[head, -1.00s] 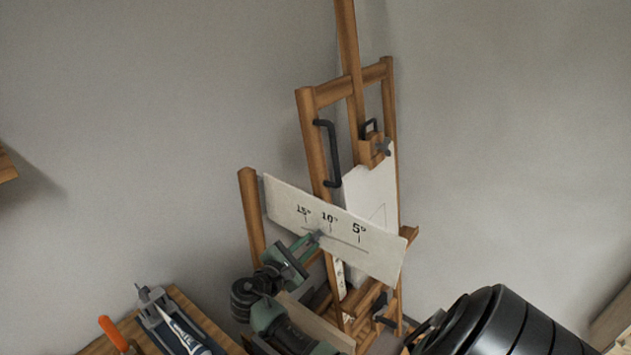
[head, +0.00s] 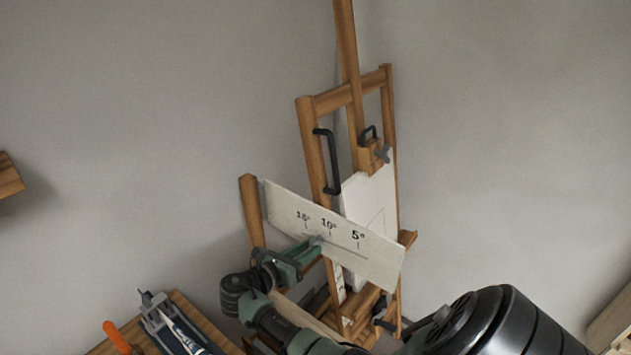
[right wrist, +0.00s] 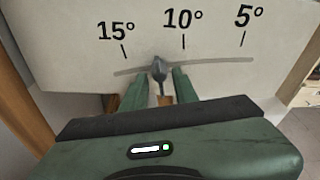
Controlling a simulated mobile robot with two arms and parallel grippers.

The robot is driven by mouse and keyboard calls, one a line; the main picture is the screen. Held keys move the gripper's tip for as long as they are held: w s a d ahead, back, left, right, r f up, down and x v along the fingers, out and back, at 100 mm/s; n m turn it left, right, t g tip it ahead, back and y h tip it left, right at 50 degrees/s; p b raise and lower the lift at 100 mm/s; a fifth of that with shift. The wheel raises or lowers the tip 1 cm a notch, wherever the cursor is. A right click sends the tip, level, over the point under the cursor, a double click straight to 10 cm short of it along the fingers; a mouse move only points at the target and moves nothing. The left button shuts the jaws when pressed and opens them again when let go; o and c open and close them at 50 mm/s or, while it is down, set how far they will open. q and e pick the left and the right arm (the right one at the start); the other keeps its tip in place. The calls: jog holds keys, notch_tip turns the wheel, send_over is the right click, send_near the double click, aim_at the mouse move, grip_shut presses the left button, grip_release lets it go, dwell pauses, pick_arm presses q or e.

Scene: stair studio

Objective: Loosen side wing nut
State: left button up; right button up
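The side wing nut (right wrist: 158,68) is a small grey nut at the curved slot of a pale angle plate (right wrist: 75,50), just below and left of the 10° mark. In the head view the nut (head: 316,241) is small and partly hidden by my gripper. My right gripper (right wrist: 161,82), green, reaches it from below. Its fingers stand apart on either side of the nut, with a narrow gap visible. The gripper also shows in the head view (head: 312,250) in front of the plate (head: 380,262). My left gripper is not in view.
The wooden easel (head: 307,150) stands in the corner with a white panel (head: 372,197), a black handle (head: 331,162) and an upper clamp knob (head: 382,154). A bench at lower left bears a grey tool (head: 160,318) and an orange handle (head: 116,336).

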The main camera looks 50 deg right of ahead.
jog(key=shift+a, duration=0.1)
jog(key=a, duration=0.5)
jog(key=shift+s+a, duration=0.25)
jog(key=shift+a, duration=0.15)
dwell(0.6)
